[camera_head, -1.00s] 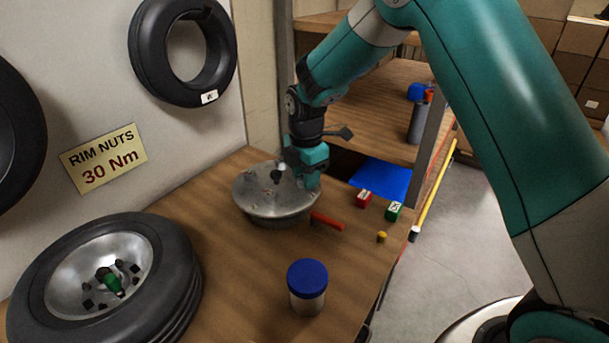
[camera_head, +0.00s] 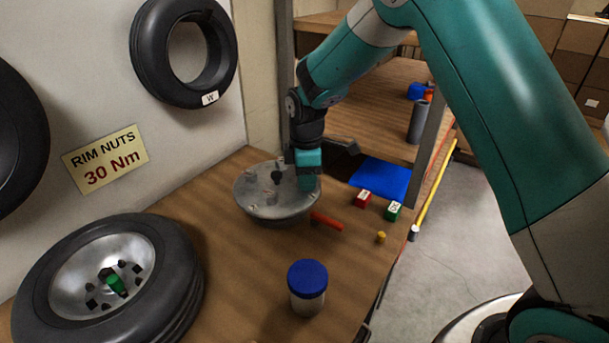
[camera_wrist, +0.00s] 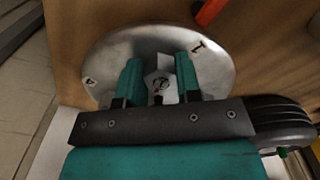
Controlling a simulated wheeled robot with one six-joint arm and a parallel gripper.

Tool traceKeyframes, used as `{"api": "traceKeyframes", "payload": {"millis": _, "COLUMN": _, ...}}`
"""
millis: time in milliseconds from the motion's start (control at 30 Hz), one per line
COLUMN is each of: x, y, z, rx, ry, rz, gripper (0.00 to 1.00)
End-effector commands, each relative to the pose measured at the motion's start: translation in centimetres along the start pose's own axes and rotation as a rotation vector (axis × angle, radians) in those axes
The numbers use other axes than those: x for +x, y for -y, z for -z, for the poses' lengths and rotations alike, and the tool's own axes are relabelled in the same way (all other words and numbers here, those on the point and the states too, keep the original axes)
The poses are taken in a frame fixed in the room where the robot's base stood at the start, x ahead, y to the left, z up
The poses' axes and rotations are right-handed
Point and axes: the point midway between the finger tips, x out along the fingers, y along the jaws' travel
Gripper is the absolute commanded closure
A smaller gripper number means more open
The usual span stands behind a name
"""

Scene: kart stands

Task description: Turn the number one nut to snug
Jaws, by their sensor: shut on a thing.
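A round silver metal rim plate (camera_head: 262,211) lies on the wooden bench in the head view, with several studs or nuts on its face. My gripper (camera_head: 308,186) points down at the plate's right side. In the wrist view the plate (camera_wrist: 110,60) carries a "1" mark just beyond the right finger and another mark, like a 4, at left. My gripper (camera_wrist: 159,82) is shut on a grey nut (camera_wrist: 157,66) between its two teal fingers. The fingers hide part of the nut, so how far it is turned cannot be told.
A red stick (camera_head: 327,221) lies beside the plate. A blue-lidded jar (camera_head: 307,288), a tyred wheel (camera_head: 180,285), a red block (camera_head: 362,199), a green block (camera_head: 393,212) and a small yellow piece (camera_head: 381,237) are on the bench. A wall sign (camera_head: 105,158) reads "RIM NUTS 30 Nm".

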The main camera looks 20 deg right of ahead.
Motion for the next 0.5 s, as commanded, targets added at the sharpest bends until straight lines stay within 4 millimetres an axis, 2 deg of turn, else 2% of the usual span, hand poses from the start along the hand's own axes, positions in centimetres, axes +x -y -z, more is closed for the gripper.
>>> {"api": "traceKeyframes", "payload": {"millis": 500, "x": 0.02, "y": 0.41, "z": -0.16, "rx": 0.493, "ry": 0.008, "rz": 0.004, "gripper": 0.92}}
